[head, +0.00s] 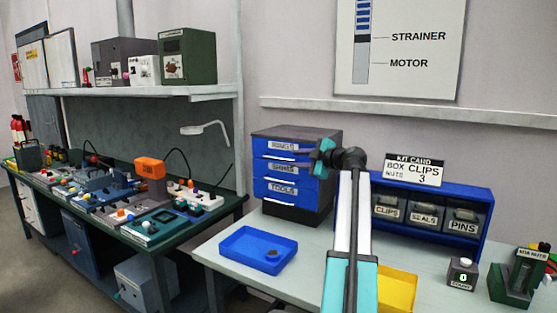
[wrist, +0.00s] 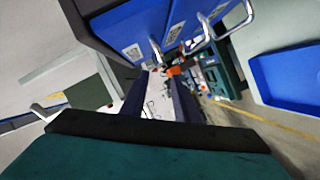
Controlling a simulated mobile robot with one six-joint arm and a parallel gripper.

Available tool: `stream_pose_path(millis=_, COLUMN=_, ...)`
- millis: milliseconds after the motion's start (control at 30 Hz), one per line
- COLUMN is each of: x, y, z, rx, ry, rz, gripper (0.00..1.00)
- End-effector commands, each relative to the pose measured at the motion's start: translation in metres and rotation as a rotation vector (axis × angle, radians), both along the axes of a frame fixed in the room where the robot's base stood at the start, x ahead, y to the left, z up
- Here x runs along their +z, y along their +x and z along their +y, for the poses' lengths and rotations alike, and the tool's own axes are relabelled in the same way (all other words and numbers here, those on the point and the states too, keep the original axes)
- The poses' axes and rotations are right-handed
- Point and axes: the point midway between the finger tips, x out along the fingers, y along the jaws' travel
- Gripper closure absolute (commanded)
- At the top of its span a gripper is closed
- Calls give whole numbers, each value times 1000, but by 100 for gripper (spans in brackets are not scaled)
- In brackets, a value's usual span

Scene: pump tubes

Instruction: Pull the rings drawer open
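A blue cabinet with a dark frame (head: 326,196) stands on the table in the head view. Its three stacked drawers look shut. The lowest is labelled TOOLS (head: 283,188); the top drawer (head: 270,146) and middle drawer (head: 270,168) have labels too small to read surely, so I cannot tell which is the rings drawer. My gripper (head: 318,152) is at the cabinet's right front, near the upper drawers. In the wrist view, blue drawer fronts with pale labels and silver handles (wrist: 207,32) show just beyond my gripper (wrist: 158,88). Its fingers are apart, with nothing clearly between them.
A blue tray (head: 240,258) with a small dark round piece lies in front of the cabinet. To the right are a yellow tray (head: 398,290), a blue bin rack (head: 480,192), a small counter box (head: 462,275) and a green holder (head: 515,280). A cluttered bench (head: 150,225) stands left.

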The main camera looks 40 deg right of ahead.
Motion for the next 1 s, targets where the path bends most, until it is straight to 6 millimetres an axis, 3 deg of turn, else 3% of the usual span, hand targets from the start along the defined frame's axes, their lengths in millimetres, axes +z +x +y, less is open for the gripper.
stream_pose_path(millis=600, x=-17, y=86, z=-9, rx=1, ry=0, rz=1, gripper=72)
stream_pose_path(millis=800, x=-23, y=104, z=-10, rx=-1, ry=1, rz=1, gripper=72)
stream_pose_path(millis=1000, x=-24, y=110, z=-11, rx=-2, ry=0, rz=0, gripper=72)
